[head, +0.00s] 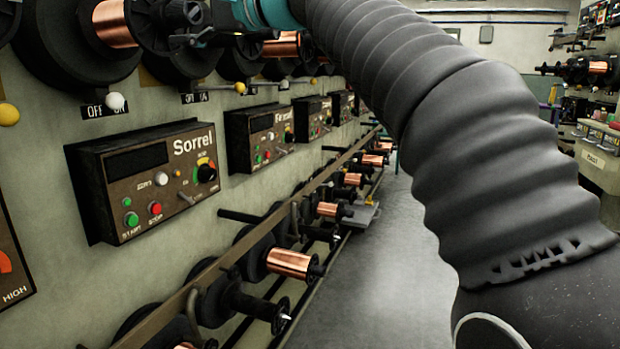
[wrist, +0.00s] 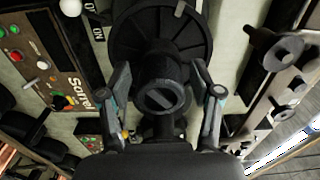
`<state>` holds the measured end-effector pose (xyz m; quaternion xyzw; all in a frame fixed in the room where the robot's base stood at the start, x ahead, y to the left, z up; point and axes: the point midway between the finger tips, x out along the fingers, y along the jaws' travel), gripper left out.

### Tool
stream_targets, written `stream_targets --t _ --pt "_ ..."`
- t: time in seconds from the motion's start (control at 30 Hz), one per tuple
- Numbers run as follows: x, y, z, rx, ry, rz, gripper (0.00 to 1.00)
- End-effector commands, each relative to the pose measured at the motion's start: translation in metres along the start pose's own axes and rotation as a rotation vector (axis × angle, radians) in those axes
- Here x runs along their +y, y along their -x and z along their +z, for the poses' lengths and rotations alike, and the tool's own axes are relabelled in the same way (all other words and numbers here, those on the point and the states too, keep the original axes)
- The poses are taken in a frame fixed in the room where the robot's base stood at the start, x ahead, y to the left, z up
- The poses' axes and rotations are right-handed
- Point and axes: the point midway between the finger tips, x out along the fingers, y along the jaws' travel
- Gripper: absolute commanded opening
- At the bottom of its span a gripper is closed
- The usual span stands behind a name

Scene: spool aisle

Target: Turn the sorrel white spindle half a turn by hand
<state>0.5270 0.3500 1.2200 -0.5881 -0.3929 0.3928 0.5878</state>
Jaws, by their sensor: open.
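The Sorrel panel (head: 150,178) is on the left wall in the head view, with a white ball knob (head: 115,102) and OFF/ON label just above it. Over it, a black spindle with a copper-wound spool (head: 113,22) sticks out from the wall. My gripper (head: 196,27) is at the spindle's outer end, at the top of the head view. In the wrist view, the black slotted spindle end (wrist: 161,99) lies between my two open fingers, in front of a round black flange (wrist: 158,30). I cannot tell whether either finger touches it.
More labelled panels (head: 265,138) and spools run along the left wall. A lower row of copper spools (head: 290,262) juts out below a rail.

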Motion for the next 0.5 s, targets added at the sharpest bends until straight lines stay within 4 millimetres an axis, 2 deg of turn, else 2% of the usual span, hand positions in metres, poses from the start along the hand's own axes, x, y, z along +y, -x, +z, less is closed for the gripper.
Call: stream_targets --t 0.03,0.23,0.5 --pt "0.0001 0.0000 -0.0001 0.000 0.000 0.000 0.62" --pt "0.0000 0.0001 0.0000 0.000 0.000 0.000 0.12" --pt "0.0025 -0.0002 -0.0003 -0.001 0.079 0.000 0.12"
